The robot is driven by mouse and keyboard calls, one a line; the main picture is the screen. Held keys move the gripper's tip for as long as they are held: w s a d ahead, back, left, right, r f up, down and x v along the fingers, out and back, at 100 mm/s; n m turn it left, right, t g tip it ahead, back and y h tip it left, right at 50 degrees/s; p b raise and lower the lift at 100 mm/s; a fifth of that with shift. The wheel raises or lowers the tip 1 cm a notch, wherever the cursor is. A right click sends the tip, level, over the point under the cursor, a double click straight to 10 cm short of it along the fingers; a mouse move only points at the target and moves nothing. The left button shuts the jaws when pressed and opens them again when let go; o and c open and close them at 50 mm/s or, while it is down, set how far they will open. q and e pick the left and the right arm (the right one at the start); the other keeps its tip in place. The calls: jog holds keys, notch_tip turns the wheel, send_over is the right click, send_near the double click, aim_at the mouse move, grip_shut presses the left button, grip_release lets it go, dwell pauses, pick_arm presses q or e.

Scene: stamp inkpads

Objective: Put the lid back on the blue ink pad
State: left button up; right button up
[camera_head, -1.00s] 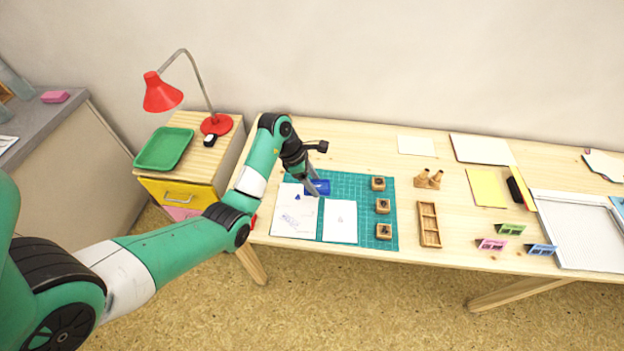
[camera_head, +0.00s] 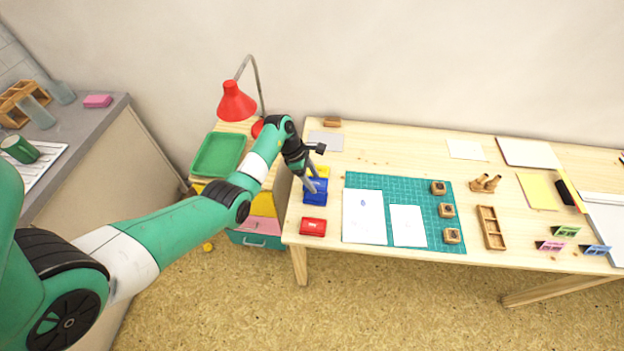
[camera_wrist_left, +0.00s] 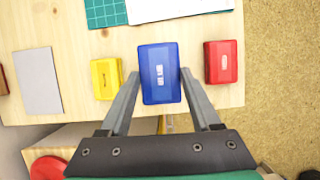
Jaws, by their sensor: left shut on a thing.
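My left gripper (camera_head: 312,189) is shut on the blue lid (camera_head: 318,184), at the left end of the table. In the left wrist view, the blue lid (camera_wrist_left: 160,72) sits between my two fingers (camera_wrist_left: 155,88). The blue ink pad (camera_head: 314,199) shows as blue just below the lid in the head view. In the wrist view the lid hides it. I cannot tell whether lid and pad touch. My right gripper is not in view.
A yellow ink pad (camera_head: 319,171) stands behind the blue one and a red ink pad (camera_head: 313,226) in front, both close by. The green mat (camera_head: 402,188) with papers and stamps lies to the right. A red lamp (camera_head: 237,102) stands at the left.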

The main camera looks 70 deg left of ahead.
pick_arm(q)
jog(key=shift+w+r+p, duration=0.1)
jog(key=shift+r+p, duration=0.05)
jog(key=shift+p, duration=0.15)
notch_tip(320, 180, down, 6)
jog(key=b, duration=0.4)
jog(key=shift+r, duration=0.1)
dwell(1.1)
jog(key=shift+f, duration=0.6)
dwell(0.8)
dwell(0.5)
jog(key=o, duration=1.4)
